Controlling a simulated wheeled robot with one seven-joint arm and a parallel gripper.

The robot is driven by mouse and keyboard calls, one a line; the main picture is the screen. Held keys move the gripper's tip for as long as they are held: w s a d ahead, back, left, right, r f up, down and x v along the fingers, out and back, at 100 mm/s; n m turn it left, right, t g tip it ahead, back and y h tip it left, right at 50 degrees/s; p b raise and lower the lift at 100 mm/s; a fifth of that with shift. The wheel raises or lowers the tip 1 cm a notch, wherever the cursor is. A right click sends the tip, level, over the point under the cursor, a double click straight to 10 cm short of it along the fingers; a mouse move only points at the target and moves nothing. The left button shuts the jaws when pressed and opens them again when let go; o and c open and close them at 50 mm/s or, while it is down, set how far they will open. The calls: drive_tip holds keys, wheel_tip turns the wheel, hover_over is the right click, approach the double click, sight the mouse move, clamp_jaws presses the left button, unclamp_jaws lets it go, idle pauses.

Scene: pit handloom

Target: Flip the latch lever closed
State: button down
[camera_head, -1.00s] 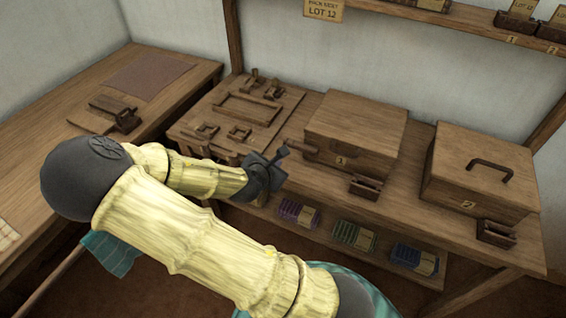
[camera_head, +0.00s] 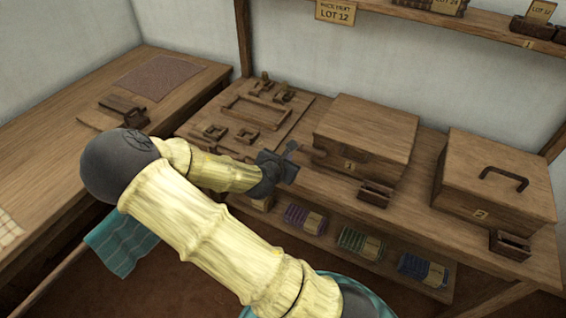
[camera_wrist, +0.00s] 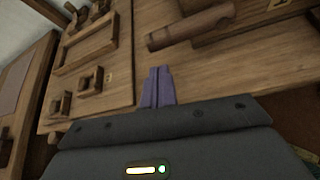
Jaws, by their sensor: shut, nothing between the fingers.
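Box 1 (camera_head: 365,128) is a closed wooden chest on the bench. A round wooden bar (camera_wrist: 190,28), which looks like the latch lever, lies along its front in the wrist view, sticking out to the left. In the head view the bar is small and hard to make out. My gripper (camera_head: 291,148) is just left of box 1's front left corner, above the bench. Its purple fingers (camera_wrist: 160,72) are together and empty. In the wrist view the fingertips appear just below the bar's left end, with a gap in the picture; contact is not visible.
A board with wooden fittings (camera_head: 258,110) lies left of box 1. Box 2 (camera_head: 495,180) stands to the right. Small wooden holders (camera_head: 375,193) sit in front of the boxes. Bundles (camera_head: 357,243) lie on the shelf below.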

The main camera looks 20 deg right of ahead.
drive_tip(key=x, duration=0.5)
drive_tip(key=shift+b, duration=0.3)
drive_tip(key=shift+w, duration=0.1)
